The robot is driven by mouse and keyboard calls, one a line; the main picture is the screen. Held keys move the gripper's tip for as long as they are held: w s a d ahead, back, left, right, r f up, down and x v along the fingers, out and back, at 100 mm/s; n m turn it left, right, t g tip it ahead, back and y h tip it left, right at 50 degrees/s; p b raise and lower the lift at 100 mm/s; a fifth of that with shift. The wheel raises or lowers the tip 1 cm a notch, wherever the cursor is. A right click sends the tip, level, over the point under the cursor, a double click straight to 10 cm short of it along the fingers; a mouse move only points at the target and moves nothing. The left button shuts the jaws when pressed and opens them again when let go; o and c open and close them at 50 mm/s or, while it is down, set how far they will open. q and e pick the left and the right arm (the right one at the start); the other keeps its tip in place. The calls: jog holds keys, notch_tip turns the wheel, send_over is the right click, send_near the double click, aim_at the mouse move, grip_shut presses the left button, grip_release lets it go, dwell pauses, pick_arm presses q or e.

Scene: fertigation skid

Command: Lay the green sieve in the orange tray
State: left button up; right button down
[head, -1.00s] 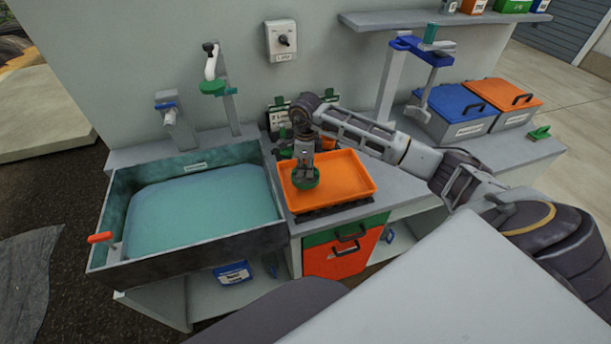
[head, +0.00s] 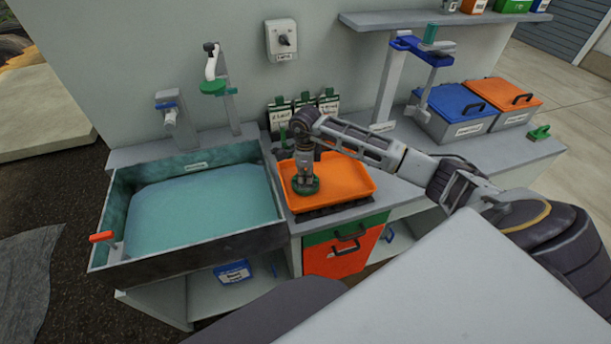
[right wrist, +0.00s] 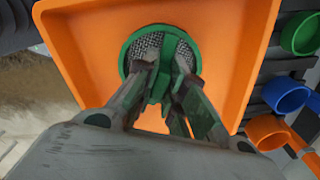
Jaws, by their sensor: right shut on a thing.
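The green sieve (head: 305,185) is a round green ring with grey mesh. My right gripper (head: 304,175) is shut on it, and the sieve is at the left part of the orange tray (head: 350,178). In the right wrist view the sieve (right wrist: 146,47) shows against the floor of the orange tray (right wrist: 220,35), with the fingers of my right gripper (right wrist: 165,85) closed on its green grip. I cannot tell whether the sieve touches the tray floor. My left gripper is not in view.
A sink of teal water (head: 205,205) lies left of the tray. Green-topped packets (head: 305,108) stand against the wall behind it. Blue-lidded (head: 460,105) and orange-lidded (head: 505,95) boxes stand at the right. Green, blue and orange rings (right wrist: 288,95) show beside the tray in the wrist view.

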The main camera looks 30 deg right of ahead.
aim_at(305, 174)
jog(key=shift+f, duration=0.15)
jog(key=c, duration=1.5)
grip_release()
jog(key=shift+c, duration=0.2)
jog(key=shift+o, duration=0.3)
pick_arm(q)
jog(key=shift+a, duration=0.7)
pick_arm(e)
notch_tip(305, 174, up, 6)
jog(key=shift+b, duration=0.35)
notch_tip(305, 174, up, 4)
jog(key=shift+r, duration=0.15)
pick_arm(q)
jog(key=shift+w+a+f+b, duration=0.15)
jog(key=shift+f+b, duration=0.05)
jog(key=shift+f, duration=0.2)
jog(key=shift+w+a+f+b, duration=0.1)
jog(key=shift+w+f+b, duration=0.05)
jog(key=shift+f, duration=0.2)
pick_arm(e)
jog(key=shift+r, duration=1)
